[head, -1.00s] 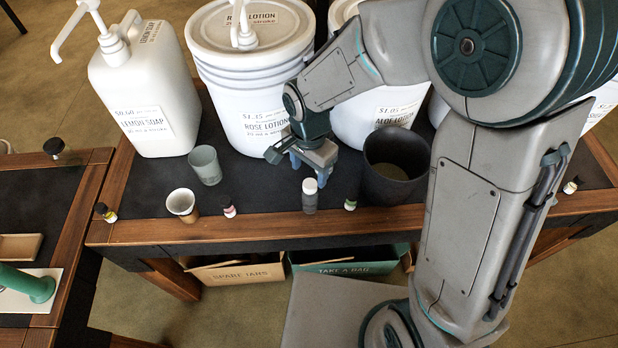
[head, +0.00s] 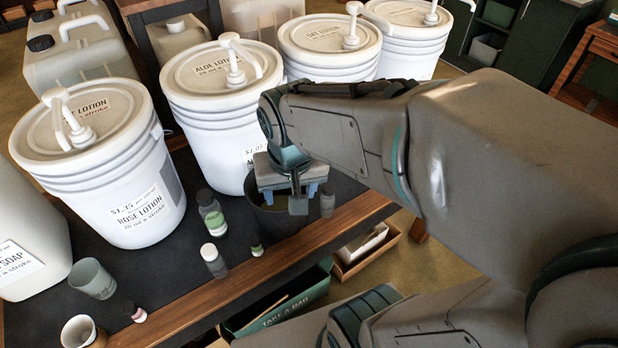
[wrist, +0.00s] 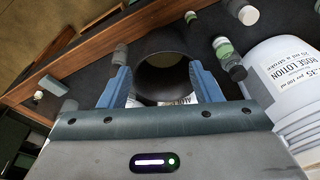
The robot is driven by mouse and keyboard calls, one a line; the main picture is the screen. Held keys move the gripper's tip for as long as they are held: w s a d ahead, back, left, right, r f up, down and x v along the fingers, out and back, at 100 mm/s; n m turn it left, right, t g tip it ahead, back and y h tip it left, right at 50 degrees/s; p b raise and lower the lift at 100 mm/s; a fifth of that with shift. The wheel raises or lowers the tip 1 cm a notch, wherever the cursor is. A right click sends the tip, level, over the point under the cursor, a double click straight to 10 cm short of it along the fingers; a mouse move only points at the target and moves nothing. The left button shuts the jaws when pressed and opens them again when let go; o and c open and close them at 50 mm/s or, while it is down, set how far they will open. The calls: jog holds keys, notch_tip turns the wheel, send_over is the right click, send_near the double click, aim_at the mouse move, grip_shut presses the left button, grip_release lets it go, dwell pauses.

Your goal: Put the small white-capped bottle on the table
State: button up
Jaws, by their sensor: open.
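A grey bottle with a white cap (head: 213,260) stands upright on the black table top, left of the dark pot (head: 278,222) in the head view. Its white cap also shows at the top of the wrist view (wrist: 247,14). My gripper (head: 290,192) is over the pot, apart from the bottle. In the wrist view the blue fingers of my gripper (wrist: 162,88) are spread, with the pot's round mouth between and beyond them and nothing held. Whether the fingertips reach below the rim cannot be told.
A green-labelled bottle (head: 211,213) stands behind the white-capped one, and a tiny green bottle (head: 257,249) is beside it. Another grey bottle (head: 328,203) is right of the pot. The rose lotion bucket (head: 125,190) and aloe bucket (head: 218,130) stand behind.

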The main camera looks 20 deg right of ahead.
jog(key=shift+n+t, duration=0.3)
jog(key=shift+n, duration=0.4)
jog(key=s+d, duration=0.1)
jog(key=s+d+r, duration=0.1)
jog(key=s+d, duration=0.1)
jog(key=shift+s+d+r, duration=0.2)
jog(key=shift+s+d, duration=0.05)
jog(key=shift+d, duration=0.05)
